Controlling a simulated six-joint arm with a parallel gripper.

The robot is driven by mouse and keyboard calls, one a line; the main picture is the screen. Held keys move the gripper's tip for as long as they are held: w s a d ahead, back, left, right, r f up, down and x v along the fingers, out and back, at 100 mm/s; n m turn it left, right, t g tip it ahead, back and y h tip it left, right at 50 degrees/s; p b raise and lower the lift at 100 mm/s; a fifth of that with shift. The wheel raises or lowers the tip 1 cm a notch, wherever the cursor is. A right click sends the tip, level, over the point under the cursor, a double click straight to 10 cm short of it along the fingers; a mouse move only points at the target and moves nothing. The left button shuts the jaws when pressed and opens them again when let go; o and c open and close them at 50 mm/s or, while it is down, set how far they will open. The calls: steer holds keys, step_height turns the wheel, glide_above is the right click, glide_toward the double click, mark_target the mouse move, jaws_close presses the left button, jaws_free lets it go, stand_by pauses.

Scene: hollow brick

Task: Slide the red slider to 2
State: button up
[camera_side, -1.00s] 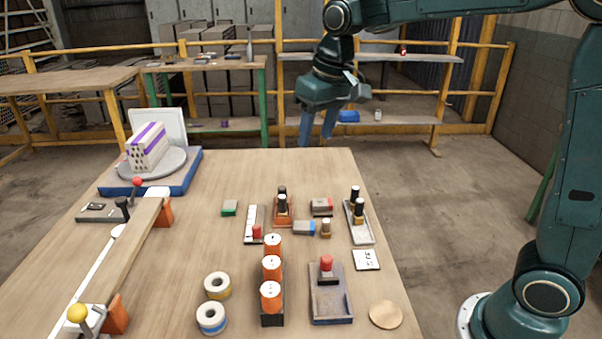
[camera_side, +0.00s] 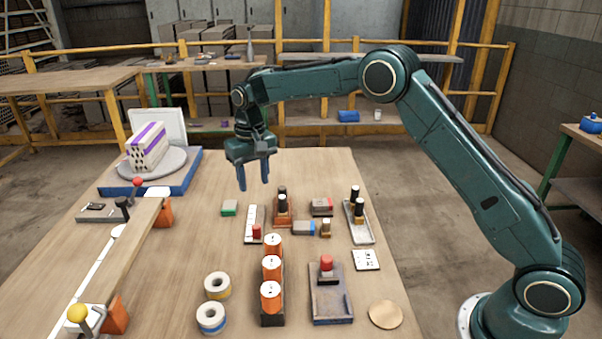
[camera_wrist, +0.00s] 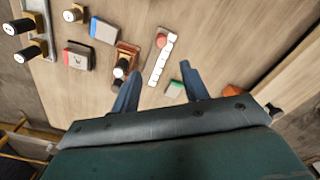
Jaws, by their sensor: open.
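The red slider (camera_side: 257,231) sits at the near end of a white scale strip (camera_side: 249,220) on the table. In the wrist view the red slider (camera_wrist: 161,41) is at the upper end of the scale strip (camera_wrist: 160,66), which is split into several white cells. Their numbers are too small to read. My gripper (camera_side: 255,188) is open and empty, in the air above the table, beyond the strip's far end. In the wrist view my gripper's fingers (camera_wrist: 158,88) point toward the strip, apart from it.
A green-topped block (camera_side: 229,207) lies left of the strip. An orange base with black-topped pegs (camera_side: 282,211) stands close on its right. Orange cylinders (camera_side: 272,267) stand near the slider's front. A long wooden rail (camera_side: 128,245) runs along the left.

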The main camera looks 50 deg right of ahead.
mark_target(256, 225)
steer(key=shift+w+a+f, duration=0.1)
steer(key=shift+w+f, duration=0.25)
steer(key=shift+f, duration=0.45)
step_height(256, 225, down, 14)
steer(key=shift+r, duration=0.1)
stand_by(0.3)
jaws_close()
